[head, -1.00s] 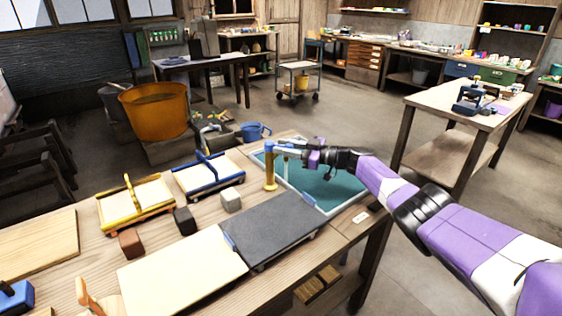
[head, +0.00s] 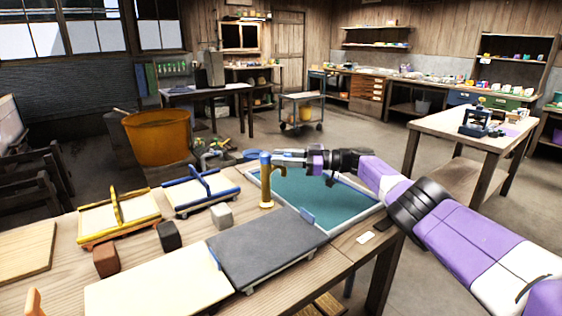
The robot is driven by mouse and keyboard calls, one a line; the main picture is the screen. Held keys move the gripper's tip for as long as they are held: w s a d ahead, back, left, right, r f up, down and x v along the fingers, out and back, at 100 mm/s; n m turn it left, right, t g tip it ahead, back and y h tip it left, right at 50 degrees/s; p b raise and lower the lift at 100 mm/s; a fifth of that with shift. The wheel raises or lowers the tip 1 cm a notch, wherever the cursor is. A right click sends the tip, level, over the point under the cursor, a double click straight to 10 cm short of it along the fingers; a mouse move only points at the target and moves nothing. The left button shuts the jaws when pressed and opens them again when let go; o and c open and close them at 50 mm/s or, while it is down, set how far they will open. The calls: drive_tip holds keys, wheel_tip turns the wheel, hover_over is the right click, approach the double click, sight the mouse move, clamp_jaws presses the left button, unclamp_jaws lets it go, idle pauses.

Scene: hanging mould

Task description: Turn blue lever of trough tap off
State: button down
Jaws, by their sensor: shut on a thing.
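The trough tap (head: 266,186) is a yellow-brass post with a blue top, standing upright at the near left corner of the trough (head: 318,200), which has a teal inside and a pale rim. The tap's blue lever (head: 266,157) is at the top of the post. Most of its arm is hidden by my fingers. My gripper (head: 288,157) reaches in from the right, level with the tap's top, and is shut on the lever. I cannot see the spout's outlet clearly, nor whether water runs.
Yellow (head: 119,216) and blue (head: 201,191) framed moulds, small blocks (head: 169,236), a dark grey board (head: 265,245) and a cream board (head: 158,284) cover the bench left and in front of the tap. An orange vat (head: 158,137) stands behind.

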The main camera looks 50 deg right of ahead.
drive_tip(key=shift+w, duration=0.1)
drive_tip(key=c, duration=1.1)
unclamp_jaws()
drive_tip(key=shift+v, duration=3.85)
